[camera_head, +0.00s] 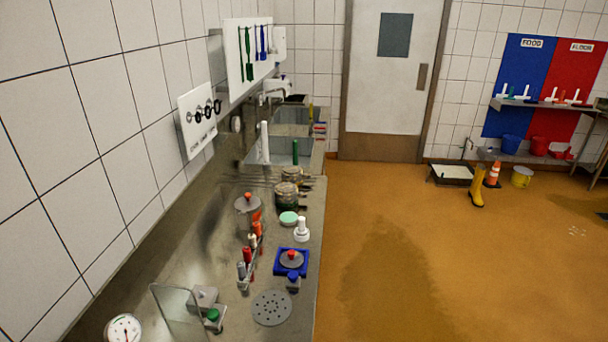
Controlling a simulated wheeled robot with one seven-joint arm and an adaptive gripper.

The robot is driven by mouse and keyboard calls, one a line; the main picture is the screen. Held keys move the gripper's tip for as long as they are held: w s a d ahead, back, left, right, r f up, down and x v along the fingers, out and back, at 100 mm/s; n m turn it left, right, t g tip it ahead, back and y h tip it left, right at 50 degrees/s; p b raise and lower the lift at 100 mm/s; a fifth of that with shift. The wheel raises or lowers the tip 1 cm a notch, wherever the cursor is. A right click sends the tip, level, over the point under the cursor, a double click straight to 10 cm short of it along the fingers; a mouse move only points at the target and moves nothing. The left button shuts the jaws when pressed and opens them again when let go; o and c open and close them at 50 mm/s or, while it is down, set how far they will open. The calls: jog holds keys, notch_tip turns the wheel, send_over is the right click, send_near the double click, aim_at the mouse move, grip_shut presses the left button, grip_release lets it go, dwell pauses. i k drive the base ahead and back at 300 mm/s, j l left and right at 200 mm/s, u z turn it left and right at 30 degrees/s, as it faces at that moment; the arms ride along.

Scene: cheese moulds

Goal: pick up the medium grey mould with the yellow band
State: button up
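I cannot make out a grey mould with a yellow band in the head view. Grey pieces stand on the steel counter (190,262). One is a grey round piece with a red knob (291,260) on a blue square base. Another is a grey lidded piece with a red knob (248,203) farther back near the wall. A flat grey disc with holes (272,308) lies near the counter's front edge. My gripper is not in view.
Coloured bottles (247,258), a white bottle (302,230), a green-topped tub (289,218) and jars (287,194) crowd the counter. A clear panel (178,312) stands at near left. A sink (285,152) lies beyond. The orange floor (400,260) right of the counter is open.

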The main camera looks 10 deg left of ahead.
aim_at(294, 174)
jog(key=i+l, duration=0.45)
jog(key=l, duration=0.15)
jog(key=i+l+z, duration=0.1)
jog(key=i+l, duration=0.4)
jog(key=i+u, duration=0.25)
jog(key=i, duration=0.25)
jog(key=i+u, duration=0.2)
jog(key=i, duration=0.3)
jog(key=i+l+u, duration=0.25)
jog(key=i, duration=0.25)
jog(key=i+l+u, duration=0.25)
jog(key=i, duration=0.25)
jog(key=i+u, duration=0.4)
jog(key=i, duration=0.55)
